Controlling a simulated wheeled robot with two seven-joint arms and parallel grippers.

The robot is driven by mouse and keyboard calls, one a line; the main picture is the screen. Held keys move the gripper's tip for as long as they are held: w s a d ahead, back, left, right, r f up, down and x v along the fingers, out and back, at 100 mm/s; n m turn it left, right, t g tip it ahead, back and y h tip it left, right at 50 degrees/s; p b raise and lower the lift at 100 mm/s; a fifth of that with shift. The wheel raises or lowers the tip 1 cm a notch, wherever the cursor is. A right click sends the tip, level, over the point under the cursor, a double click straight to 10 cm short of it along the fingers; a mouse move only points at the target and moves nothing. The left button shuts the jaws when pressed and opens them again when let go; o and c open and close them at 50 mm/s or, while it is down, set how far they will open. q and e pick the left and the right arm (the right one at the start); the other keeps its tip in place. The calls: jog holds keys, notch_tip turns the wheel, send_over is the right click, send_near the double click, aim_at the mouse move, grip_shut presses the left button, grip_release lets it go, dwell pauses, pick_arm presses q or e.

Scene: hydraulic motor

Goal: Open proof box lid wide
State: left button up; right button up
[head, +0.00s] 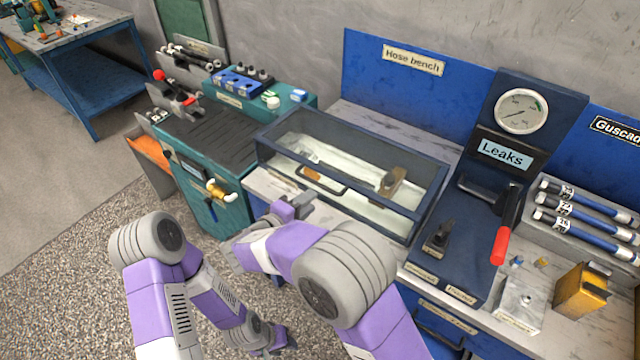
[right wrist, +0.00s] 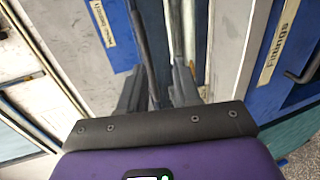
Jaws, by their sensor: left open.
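The proof box (head: 410,232) stands on the hose bench with its dark-framed clear lid (head: 345,140) down over it. A dark bar handle (head: 322,181) runs along the front of the box. Through the clear panels I see a pale interior and a brown and grey fitting (head: 390,184). My right gripper (head: 305,203) is just in front of the box, close below the handle. In the right wrist view its fingers (right wrist: 158,88) show a gap, with a dark bar beside the left one; contact is unclear. My left gripper (head: 280,345) hangs low over the floor, open and empty.
The Leaks gauge stand (head: 470,215) with a red-handled lever (head: 501,245) stands right of the box. A teal cabinet (head: 215,145) with fittings stands left. Blue hoses (head: 590,212) and a yellow block (head: 582,290) lie far right. Open floor is at left.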

aim_at(319, 186)
jog(key=shift+t, duration=0.3)
jog(key=x, duration=0.2)
jog(key=r+x, duration=0.1)
jog(key=x, duration=0.1)
jog(key=b+x, duration=0.1)
jog(key=x, duration=0.2)
jog(key=shift+w+a+r, duration=0.2)
jog(key=shift+w+r, duration=0.05)
jog(key=shift+w, duration=0.05)
grip_shut()
